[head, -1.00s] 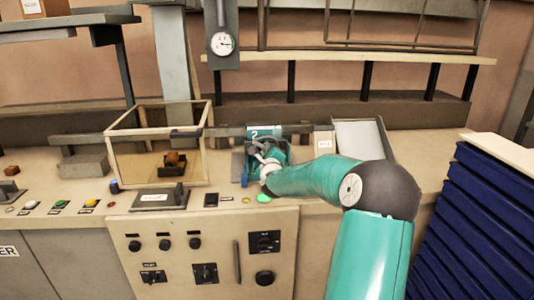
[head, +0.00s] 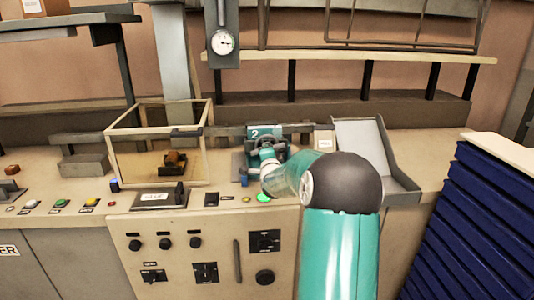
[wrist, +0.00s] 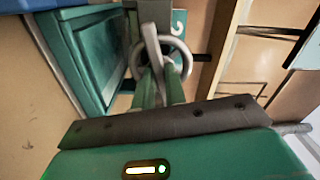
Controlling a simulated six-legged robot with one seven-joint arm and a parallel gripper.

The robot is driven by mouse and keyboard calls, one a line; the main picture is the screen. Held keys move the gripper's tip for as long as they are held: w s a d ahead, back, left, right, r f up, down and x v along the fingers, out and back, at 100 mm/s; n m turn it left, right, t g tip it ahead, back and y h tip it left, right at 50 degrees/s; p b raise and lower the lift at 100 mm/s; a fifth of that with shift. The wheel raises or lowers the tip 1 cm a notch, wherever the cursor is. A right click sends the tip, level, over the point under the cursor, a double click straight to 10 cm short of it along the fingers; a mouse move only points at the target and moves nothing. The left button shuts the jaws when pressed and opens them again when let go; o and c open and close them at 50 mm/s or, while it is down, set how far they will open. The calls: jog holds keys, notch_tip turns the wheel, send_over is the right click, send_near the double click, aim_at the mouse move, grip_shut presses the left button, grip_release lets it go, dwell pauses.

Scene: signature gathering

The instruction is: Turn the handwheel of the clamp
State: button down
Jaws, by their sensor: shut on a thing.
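The clamp (head: 255,131) is a teal block marked "2" on the bench, behind the control panel. Its grey ring-shaped handwheel (wrist: 189,59) shows in the wrist view, with a pale bar crossing it. My gripper (wrist: 158,82) is shut on the handwheel, its green fingers reaching to the ring's near side. In the head view my gripper (head: 268,150) is at the front of the clamp, and my wrist partly hides the wheel. The exact finger contact is hard to make out.
A clear-walled box (head: 155,150) stands left of the clamp. A grey sloped tray (head: 362,145) is to the right, and blue stacked drawers (head: 470,220) stand at far right. A green lit button (head: 264,197) is just in front. A dial gauge (head: 223,42) hangs above.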

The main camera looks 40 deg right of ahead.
jog(key=n, duration=0.5)
jog(key=shift+f, duration=0.15)
jog(key=shift+n, duration=0.3)
jog(key=c, duration=1.4)
grip_release()
jog(key=shift+c, duration=0.2)
jog(key=shift+s, duration=0.1)
jog(key=v, duration=1.3)
jog(key=shift+s+a, duration=0.25)
jog(key=shift+a, duration=0.05)
